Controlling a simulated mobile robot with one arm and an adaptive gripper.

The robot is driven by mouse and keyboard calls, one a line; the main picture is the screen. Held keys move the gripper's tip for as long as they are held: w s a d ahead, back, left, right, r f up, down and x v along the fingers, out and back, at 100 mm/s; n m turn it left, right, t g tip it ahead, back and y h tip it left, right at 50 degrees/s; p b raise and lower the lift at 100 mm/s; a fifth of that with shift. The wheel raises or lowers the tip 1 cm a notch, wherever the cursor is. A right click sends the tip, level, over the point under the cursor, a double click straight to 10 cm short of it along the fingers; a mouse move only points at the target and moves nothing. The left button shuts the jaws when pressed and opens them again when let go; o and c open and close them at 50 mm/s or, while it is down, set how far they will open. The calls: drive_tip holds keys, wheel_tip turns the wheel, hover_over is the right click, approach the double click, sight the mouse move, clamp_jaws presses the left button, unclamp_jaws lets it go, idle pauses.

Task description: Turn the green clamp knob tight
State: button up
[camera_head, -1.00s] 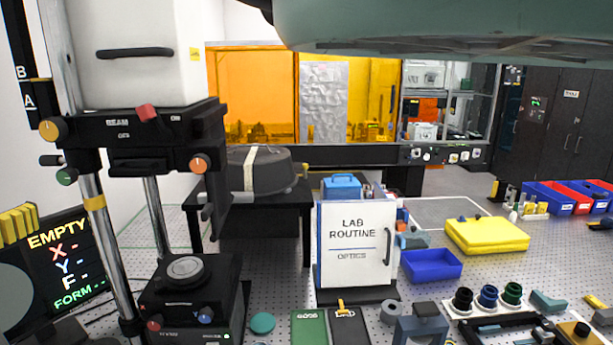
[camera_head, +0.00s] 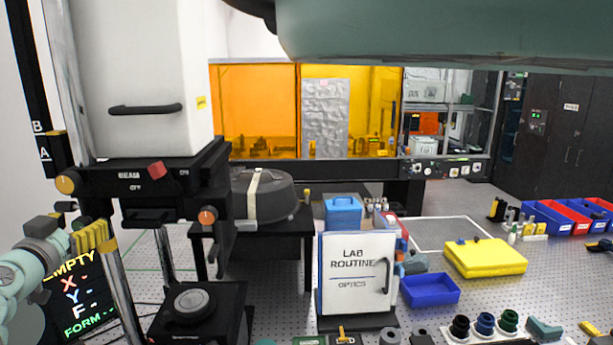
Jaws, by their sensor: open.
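The interferometer (camera_head: 172,184) stands at the left, a white housing on a black frame over a round stage (camera_head: 190,304). My gripper (camera_head: 92,237), with yellow ridged fingers, is open at that side, by the front metal column. Whether it touches the knob cannot be told. A yellow-orange knob (camera_head: 66,184) is above the gripper, and an orange knob (camera_head: 207,216) is on the frame's right side.
A screen (camera_head: 75,290) reading EMPTY is partly behind my arm. The white LAB ROUTINE board (camera_head: 356,272) stands right of the interferometer. A blue tray (camera_head: 430,290) and yellow case (camera_head: 485,257) lie further right.

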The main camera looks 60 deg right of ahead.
drive_tip(key=shift+d, duration=0.45)
drive_tip(key=shift+c, duration=0.4)
drive_tip(key=shift+w+a+f, duration=0.1)
drive_tip(key=shift+a, duration=0.05)
clamp_jaws()
